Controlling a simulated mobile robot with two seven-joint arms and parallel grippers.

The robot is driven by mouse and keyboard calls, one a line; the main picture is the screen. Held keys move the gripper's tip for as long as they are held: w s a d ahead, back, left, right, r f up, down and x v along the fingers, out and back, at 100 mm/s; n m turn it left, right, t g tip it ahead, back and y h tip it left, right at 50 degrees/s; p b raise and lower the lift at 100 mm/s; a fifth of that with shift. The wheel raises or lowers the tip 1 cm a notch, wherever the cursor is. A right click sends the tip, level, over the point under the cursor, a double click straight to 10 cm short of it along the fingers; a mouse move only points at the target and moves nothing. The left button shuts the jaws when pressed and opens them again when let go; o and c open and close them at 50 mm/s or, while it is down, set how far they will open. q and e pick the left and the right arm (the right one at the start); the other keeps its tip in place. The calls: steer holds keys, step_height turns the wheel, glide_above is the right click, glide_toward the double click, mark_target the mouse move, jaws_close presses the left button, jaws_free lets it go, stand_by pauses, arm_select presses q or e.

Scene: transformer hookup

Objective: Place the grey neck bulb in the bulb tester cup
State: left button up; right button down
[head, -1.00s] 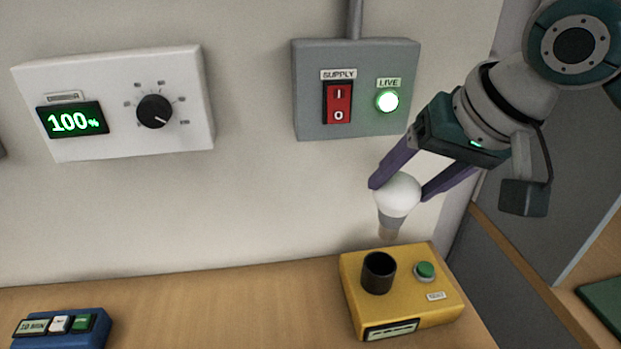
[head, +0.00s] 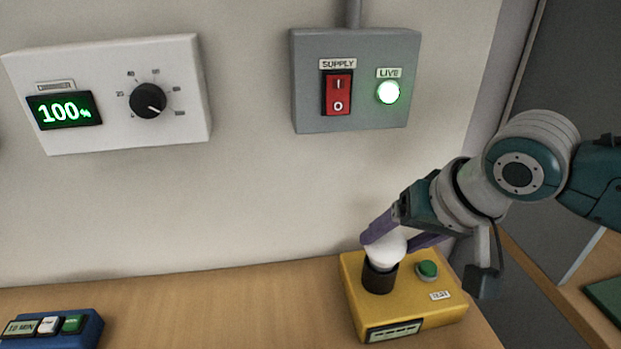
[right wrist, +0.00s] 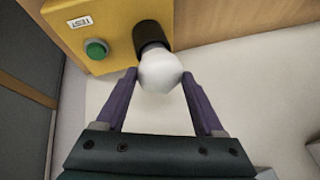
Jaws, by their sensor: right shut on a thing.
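The bulb (head: 386,250) has a white globe. Its neck is down in the black cup (head: 379,279) of the yellow bulb tester (head: 424,304), with the globe above the rim. A short bit of grey neck (right wrist: 152,47) shows at the cup mouth in the right wrist view. My right gripper (head: 388,240) is shut on the bulb, one purple finger on each side of the globe; the fingers also show in the right wrist view (right wrist: 160,80). The tester has a green button (head: 427,269) beside the cup. My left gripper is not in view.
A grey supply box (head: 356,80) with a red switch and lit green lamp is on the wall. A white dimmer panel (head: 110,95) reads 100%. A blue timer box (head: 53,328) sits at the lower left. The wooden bench (head: 220,315) between is clear.

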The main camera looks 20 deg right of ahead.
jaws_free()
steer(key=shift+f, duration=0.1)
steer(key=shift+s+r, duration=0.1)
steer(key=shift+r, duration=0.3)
steer(key=a+p+v, duration=0.1)
steer(key=p+v, duration=0.2)
steer(key=v, duration=0.8)
steer(key=s+a+f+n+g, duration=0.1)
steer(key=s+a+n, duration=0.2)
steer(key=s, duration=0.4)
steer(key=s+a+f+n+g, duration=0.1)
steer(key=s+a+f+n, duration=0.1)
steer(key=s, duration=0.5)
steer(key=shift+s+a+f+n+g+h, duration=0.25)
steer(key=shift+a+n, duration=0.35)
steer(key=shift+n, duration=0.6)
